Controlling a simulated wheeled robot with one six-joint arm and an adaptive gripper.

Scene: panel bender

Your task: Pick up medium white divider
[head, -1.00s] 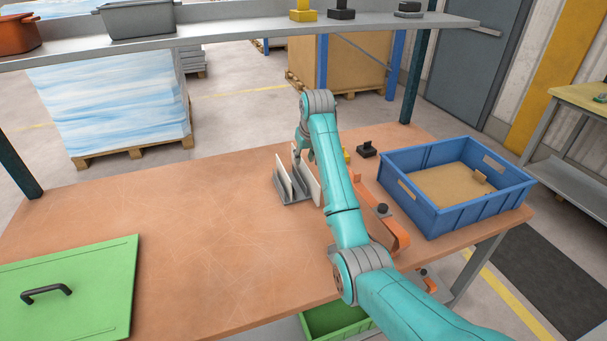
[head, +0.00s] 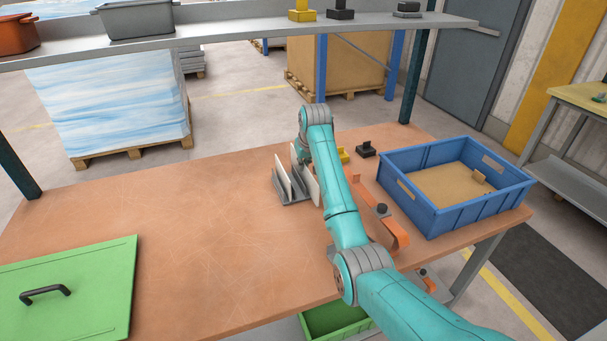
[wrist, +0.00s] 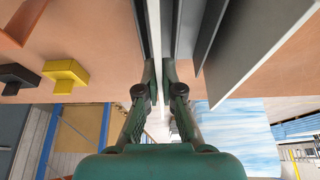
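Thin white dividers stand upright in a grey slotted rack (head: 296,198) on the table. One white divider (head: 284,180) stands at the rack's left, and another (head: 314,188) at its right, partly hidden by my arm. In the wrist view my gripper (wrist: 158,70) straddles the edge of one upright white divider (wrist: 156,30), with a finger on each side. Both fingers are close to its faces; whether they press on it is unclear. Another white divider (wrist: 255,50) stands to the right, with a grey plate (wrist: 213,30) between. Which divider is the medium one is hard to judge.
A blue crate (head: 451,222) with a cardboard-brown floor stands at the right. Yellow (wrist: 64,75) and black (wrist: 20,78) blocks sit near the rack. Orange parts (head: 395,235) lie beside my arm. A green lid (head: 85,290) is front left; the table's middle left is clear.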

